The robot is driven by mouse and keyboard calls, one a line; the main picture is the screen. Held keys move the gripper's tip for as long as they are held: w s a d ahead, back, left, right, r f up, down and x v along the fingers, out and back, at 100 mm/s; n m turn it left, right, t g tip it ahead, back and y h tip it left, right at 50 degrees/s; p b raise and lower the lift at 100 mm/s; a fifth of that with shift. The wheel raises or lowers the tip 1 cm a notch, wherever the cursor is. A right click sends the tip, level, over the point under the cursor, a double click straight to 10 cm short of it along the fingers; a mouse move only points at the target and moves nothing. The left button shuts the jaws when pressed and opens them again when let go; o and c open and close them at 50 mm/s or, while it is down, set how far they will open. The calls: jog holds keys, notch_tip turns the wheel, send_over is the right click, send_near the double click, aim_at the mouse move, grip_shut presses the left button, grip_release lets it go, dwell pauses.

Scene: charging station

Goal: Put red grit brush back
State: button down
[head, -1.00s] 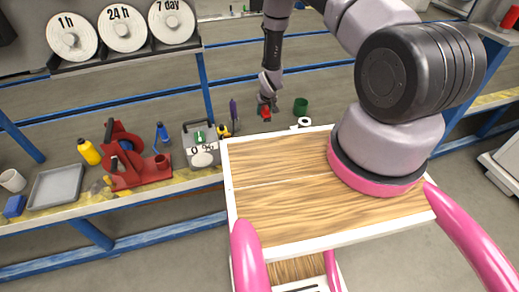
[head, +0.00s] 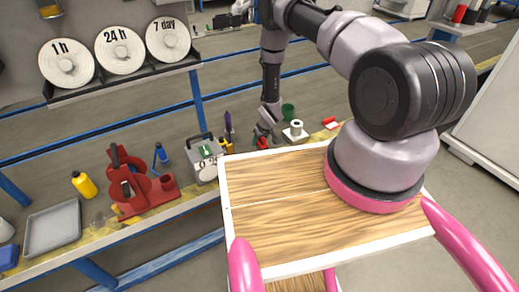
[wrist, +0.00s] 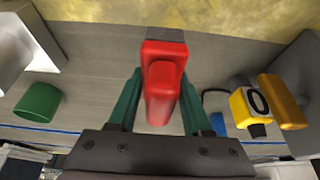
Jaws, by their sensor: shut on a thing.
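The red grit brush (wrist: 165,80) is between the two green fingers of my gripper (wrist: 162,92) in the wrist view. My gripper is shut on it, with a grey block at the brush's far end. In the head view my gripper (head: 264,136) is low over the workbench, just beyond the wooden top, and a little of the red brush (head: 262,143) shows there. I cannot tell whether the brush touches the bench.
A green cup (head: 288,110) and a white spool holder (head: 295,131) stand right of my gripper; a grey box (head: 203,158) stands left. A red clamp-like tool (head: 140,185), yellow bottle (head: 84,185) and grey tray (head: 52,228) are further left.

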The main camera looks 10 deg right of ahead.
aim_at(263, 138)
jog(key=shift+f, duration=2.1)
jog(key=shift+f, duration=0.1)
jog(key=shift+c, duration=1.7)
grip_release()
jog(key=v, duration=1.2)
jog(key=shift+s, duration=0.1)
